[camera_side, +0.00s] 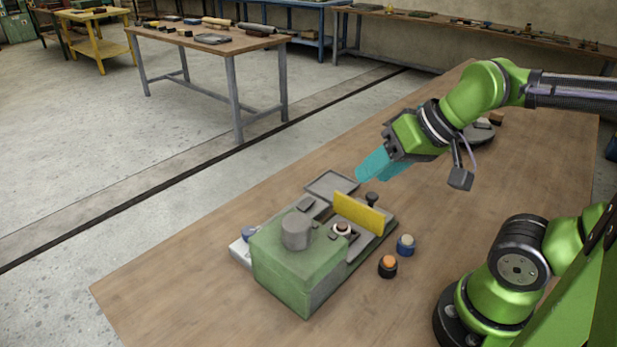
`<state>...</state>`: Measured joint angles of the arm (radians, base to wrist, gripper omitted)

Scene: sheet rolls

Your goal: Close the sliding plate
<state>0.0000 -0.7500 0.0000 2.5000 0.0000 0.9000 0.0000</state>
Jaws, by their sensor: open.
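A green machine block (300,265) with a grey cylinder on top stands on the wooden table. A yellow upright plate (358,212) stands on the grey bed at its right side. It may be the sliding plate, but I cannot tell for sure. A dark knob (371,199) stands just behind the yellow plate. My gripper (366,176), with cyan fingers, hangs above and behind the plate and knob, pointing down to the left. It is open and appears apart from them. The gap between the fingers is hard to see from here.
A flat grey tray (331,184) lies at the back of the machine. Two small knobs, one blue (406,245) and one orange-topped (388,266), stand at its right. A dark round object (480,132) lies behind my arm. The table's front left is clear.

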